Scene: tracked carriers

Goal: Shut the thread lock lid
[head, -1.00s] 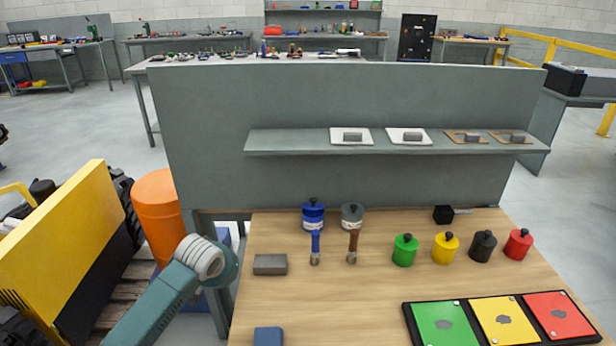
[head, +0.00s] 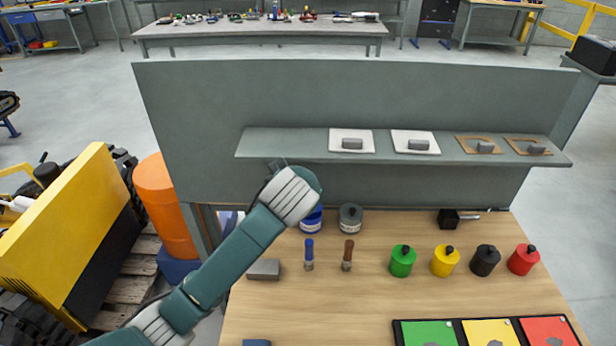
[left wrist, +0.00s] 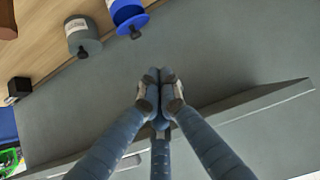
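A blue jar (head: 312,221) and a grey jar (head: 350,218), each with a white label, stand side by side at the back of the table against the panel. I cannot tell which is the thread lock. My left arm partly covers the blue jar in the head view. In the left wrist view the blue jar (left wrist: 126,14) and grey jar (left wrist: 82,35) show knobbed lids at upper left; whether each lid is fully seated is unclear. My left gripper (left wrist: 160,76) has its fingertips together and empty, in front of the panel near the shelf. My right gripper is out of view.
A shelf (head: 258,143) with several pads and grey blocks juts from the panel. Blue-handled (head: 309,254) and brown-handled (head: 347,254) brushes stand before the jars. Green (head: 402,262), yellow, black and red pots stand to the right. A grey block (head: 264,270) lies at left.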

